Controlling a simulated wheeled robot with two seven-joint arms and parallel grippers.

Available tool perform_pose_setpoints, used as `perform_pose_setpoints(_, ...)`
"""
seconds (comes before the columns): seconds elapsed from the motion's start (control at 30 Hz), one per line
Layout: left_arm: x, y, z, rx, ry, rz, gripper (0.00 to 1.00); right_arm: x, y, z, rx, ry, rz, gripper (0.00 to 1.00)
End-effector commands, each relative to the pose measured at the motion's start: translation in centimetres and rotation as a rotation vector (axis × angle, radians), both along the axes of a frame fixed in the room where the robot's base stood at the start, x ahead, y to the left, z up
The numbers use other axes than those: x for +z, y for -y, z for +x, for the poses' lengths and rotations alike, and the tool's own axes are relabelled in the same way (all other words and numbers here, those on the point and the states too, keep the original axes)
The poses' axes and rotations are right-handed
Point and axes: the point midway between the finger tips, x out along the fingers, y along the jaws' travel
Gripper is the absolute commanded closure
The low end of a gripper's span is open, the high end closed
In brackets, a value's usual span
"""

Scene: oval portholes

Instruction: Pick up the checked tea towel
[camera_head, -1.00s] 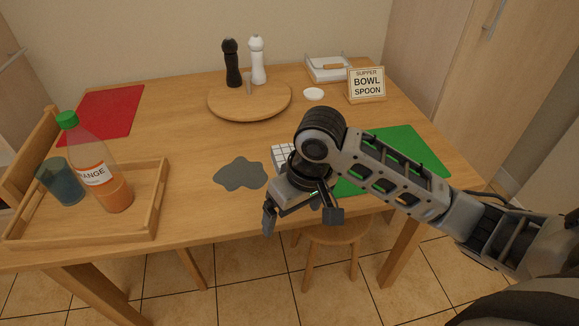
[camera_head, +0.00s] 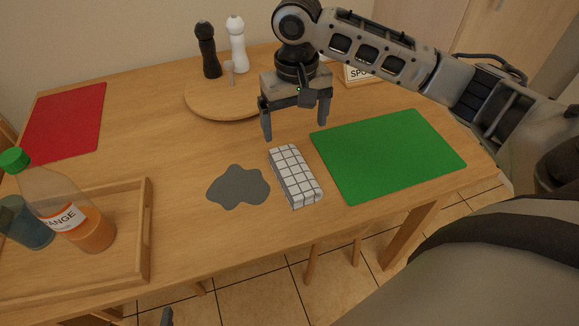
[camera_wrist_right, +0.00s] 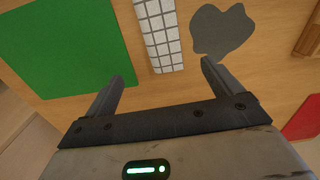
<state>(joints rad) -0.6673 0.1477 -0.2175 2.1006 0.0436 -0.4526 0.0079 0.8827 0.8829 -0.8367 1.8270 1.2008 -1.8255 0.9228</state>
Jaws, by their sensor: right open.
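The checked tea towel (camera_head: 295,177), white with dark grid lines and folded into a long block, lies on the wooden table between a grey patch and a green mat. It also shows in the right wrist view (camera_wrist_right: 160,35), just beyond the fingertips. My right gripper (camera_head: 297,128) is open and empty, above the table and a little behind the towel in the head view. Its two spread fingers also show in the right wrist view (camera_wrist_right: 163,73). A small grey tip at the bottom edge of the head view may be my left gripper (camera_head: 167,317); its jaws are hidden.
The grey patch (camera_head: 238,186) lies flat left of the towel, the green mat (camera_head: 388,155) right of it. A wooden tray (camera_head: 143,225) holds a bottle (camera_head: 72,215) and a blue cup (camera_head: 25,222). Two mills (camera_head: 207,50) stand on a round board (camera_head: 205,100). A red mat (camera_head: 65,120) lies left.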

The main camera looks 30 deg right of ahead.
Motion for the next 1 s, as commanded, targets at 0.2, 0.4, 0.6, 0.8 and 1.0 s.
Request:
perform_pose_setpoints(0.2,-1.0,0.1,-0.6,0.001,-0.018,-0.008,0.10,-4.8,0.0,-0.1,0.001,-0.002,-0.001,0.09)
perform_pose_setpoints(0.4,-0.7,0.1,-0.4,0.003,-0.008,-0.013,0.10,-6.7,-0.1,0.0,0.002,0.001,0.000,0.09)
perform_pose_setpoints(0.6,-0.6,0.2,-0.2,0.005,-0.002,-0.018,0.10,-8.6,-0.4,-0.1,0.003,-0.001,0.000,0.09)
perform_pose_setpoints(0.8,-0.6,0.3,-0.1,0.007,0.004,-0.023,0.10,-11.4,-0.7,-0.2,0.003,0.000,0.000,0.09)
perform_pose_setpoints(1.0,-0.3,0.3,0.0,0.007,0.009,-0.026,0.10,-12.0,-0.6,-0.1,0.003,0.003,-0.001,0.09)
